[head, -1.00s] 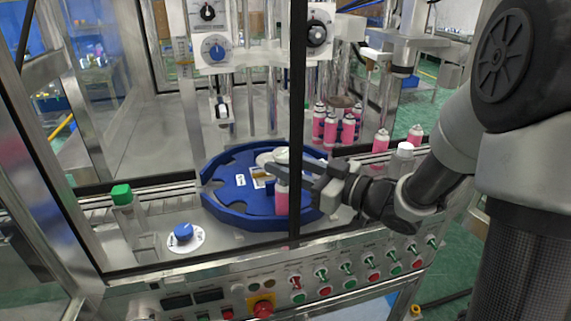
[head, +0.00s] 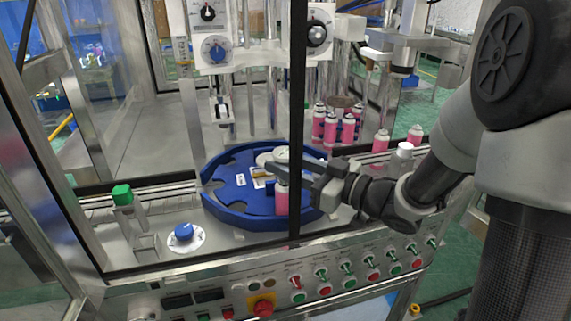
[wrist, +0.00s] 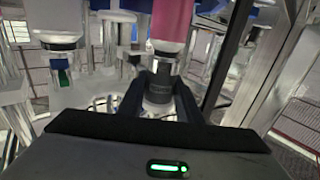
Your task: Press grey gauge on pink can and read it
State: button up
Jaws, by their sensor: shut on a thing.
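The pink can (head: 282,203) stands upright at the front right of the blue round turntable (head: 222,208). My gripper (head: 288,174) is at the can's top, partly hidden behind a black frame post. In the wrist view my gripper (wrist: 160,95) is shut on the grey gauge (wrist: 158,88), a dark grey cylinder between the black fingers. The pink can (wrist: 173,20) shows there in line with it, with a shiny collar between; the two appear to meet. A pale round top (head: 281,154) shows above the fingers in the head view; its reading is too small to make out.
Several pink cans (head: 330,128) stand behind the turntable, with more at right (head: 415,134). A black post (head: 296,90) crosses in front. A button panel (head: 345,273) runs along the front.

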aim_at(286, 152)
jog(key=shift+r+p, duration=1.55)
jog(key=shift+r, duration=0.55)
jog(key=shift+d, duration=0.1)
jog(key=p+v, duration=0.1)
jog(key=v, duration=1.5)
jog(key=shift+s+d+p, duration=0.3)
jog(key=w+f+p, duration=0.8)
jog(key=f, duration=0.1)
jog(key=shift+f+t, duration=0.3)
jog(key=shift+f, duration=0.1)
